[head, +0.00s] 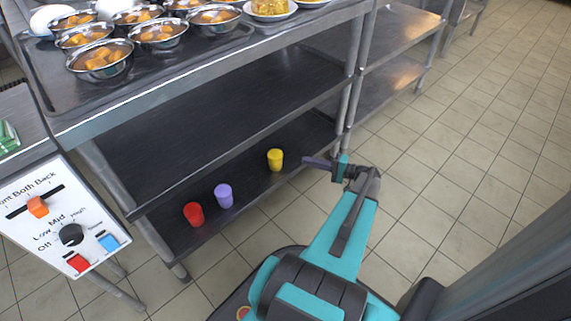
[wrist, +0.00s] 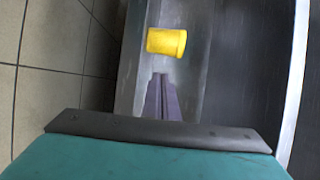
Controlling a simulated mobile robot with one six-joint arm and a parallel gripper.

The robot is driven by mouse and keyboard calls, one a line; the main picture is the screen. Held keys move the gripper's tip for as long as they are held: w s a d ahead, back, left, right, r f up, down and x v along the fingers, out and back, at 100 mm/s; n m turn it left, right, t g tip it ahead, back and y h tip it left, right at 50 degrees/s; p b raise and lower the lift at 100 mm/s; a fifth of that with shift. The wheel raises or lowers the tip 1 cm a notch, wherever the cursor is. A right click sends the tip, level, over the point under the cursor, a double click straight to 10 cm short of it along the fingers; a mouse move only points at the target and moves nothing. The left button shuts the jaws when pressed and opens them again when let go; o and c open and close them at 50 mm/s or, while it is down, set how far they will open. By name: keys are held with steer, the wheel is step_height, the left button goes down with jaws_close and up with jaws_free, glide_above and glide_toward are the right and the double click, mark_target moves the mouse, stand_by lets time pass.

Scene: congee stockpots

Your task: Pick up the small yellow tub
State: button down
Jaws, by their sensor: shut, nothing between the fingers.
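The small yellow tub (head: 275,159) stands upright on the lower shelf (head: 250,185) of the metal rack, near its front edge. In the wrist view the yellow tub (wrist: 166,42) lies straight ahead of the fingertips, with a small gap between. My gripper (head: 306,161) reaches in from the right, beside the tub and apart from it. In the wrist view my gripper (wrist: 161,77) has its purple-grey fingers together, with nothing between them.
A purple tub (head: 224,195) and a red tub (head: 194,214) stand further left on the same shelf. A middle shelf (head: 220,110) lies above. Metal bowls of food (head: 100,60) fill the top. A control panel (head: 62,225) is at left. Tiled floor (head: 450,180) is open at right.

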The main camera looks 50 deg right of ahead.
mark_target(285, 176)
steer(key=shift+w+a+f, duration=0.2)
steer(key=shift+a, duration=0.1)
steer(key=shift+w+a+b, duration=0.1)
steer(key=shift+w+b, duration=0.05)
steer(key=shift+b, duration=0.15)
steer(key=b+x, duration=0.3)
steer(key=x, duration=0.5)
steer(key=shift+a, duration=0.1)
steer(key=shift+b+x, duration=0.35)
steer(key=shift+x, duration=0.45)
steer(key=shift+r, duration=0.15)
steer(key=shift+s+a, duration=1.25)
steer(key=shift+a, duration=0.25)
steer(key=shift+s+a, duration=1.25)
steer(key=shift+a, duration=0.25)
